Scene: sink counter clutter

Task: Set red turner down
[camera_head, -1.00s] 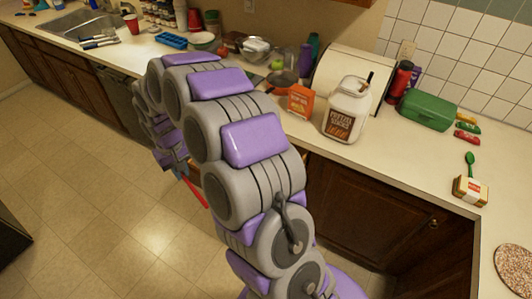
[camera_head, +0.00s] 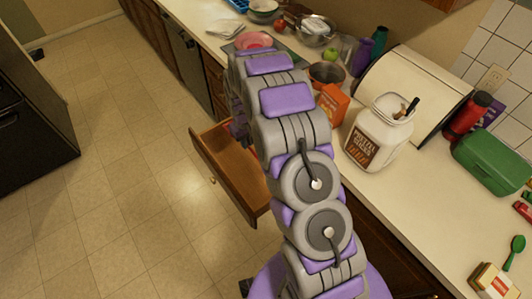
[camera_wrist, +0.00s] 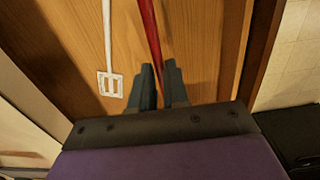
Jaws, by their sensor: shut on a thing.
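In the wrist view my gripper (camera_wrist: 159,75) is shut on the red turner (camera_wrist: 151,30). Only a thin red length of the turner shows, running from between the fingers to the top edge of the picture. Its other end is hidden. The turner is over the wooden bottom of an open drawer (camera_wrist: 205,40); I cannot tell whether it touches the wood. In the head view the drawer front (camera_head: 222,175) stands out from the counter, and my arm hides my gripper and the turner.
A white utensil (camera_wrist: 108,50) with a slotted end lies in the drawer, left of the turner. On the counter stand a pretzel jar (camera_head: 378,135), an orange box (camera_head: 333,104), a pot (camera_head: 326,75) and a green case (camera_head: 492,160). Floor left of the drawer is clear.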

